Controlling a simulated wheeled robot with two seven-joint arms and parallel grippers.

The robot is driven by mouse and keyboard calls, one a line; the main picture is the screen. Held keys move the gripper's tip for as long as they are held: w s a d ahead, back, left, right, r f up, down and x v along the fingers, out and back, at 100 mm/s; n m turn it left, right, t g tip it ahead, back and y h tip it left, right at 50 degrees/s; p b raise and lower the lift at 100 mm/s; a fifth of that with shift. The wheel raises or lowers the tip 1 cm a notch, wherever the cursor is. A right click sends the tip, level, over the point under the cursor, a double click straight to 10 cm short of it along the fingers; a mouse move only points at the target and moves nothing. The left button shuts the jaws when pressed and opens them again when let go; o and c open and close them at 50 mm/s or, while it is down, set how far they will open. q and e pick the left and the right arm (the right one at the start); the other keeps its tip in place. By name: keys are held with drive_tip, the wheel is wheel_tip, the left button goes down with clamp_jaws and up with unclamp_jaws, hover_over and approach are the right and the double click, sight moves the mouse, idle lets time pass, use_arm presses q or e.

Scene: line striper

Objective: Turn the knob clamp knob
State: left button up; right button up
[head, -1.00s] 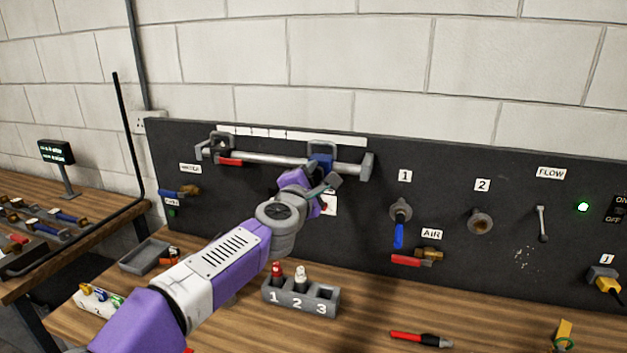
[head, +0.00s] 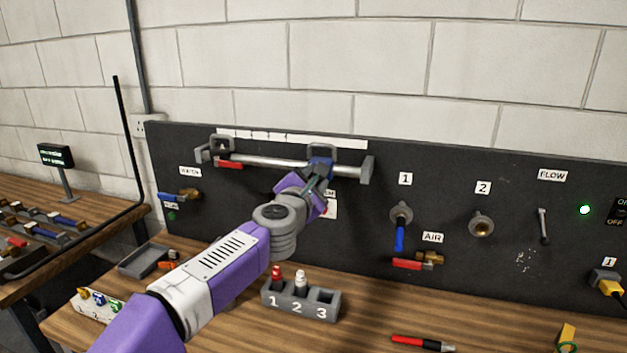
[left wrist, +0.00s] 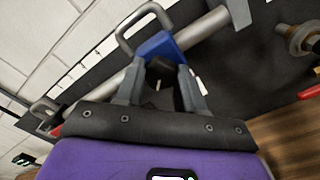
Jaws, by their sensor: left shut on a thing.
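A blue clamp (head: 320,165) with a grey loop sits toward the right end of a silver rail (head: 268,160) on the dark panel. The clamp also shows in the left wrist view (left wrist: 161,46), with a black knob (left wrist: 159,70) below it. My left gripper (head: 318,180) reaches up to the clamp from below; its fingers (left wrist: 163,80) stand on both sides of the knob and are shut on it. In the head view the knob is hidden by the gripper. My right gripper is not in view.
A second clamp with a red lever (head: 230,163) sits at the rail's left end. Valve 1 with a blue handle (head: 400,230) and valve 2 (head: 481,225) are to the right. A numbered grey holder (head: 300,305) stands on the bench below my arm.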

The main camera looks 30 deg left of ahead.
use_arm(q)
drive_tip(key=o, duration=1)
drive_tip(key=v, duration=0.7)
drive_tip(key=shift+s, duration=0.3)
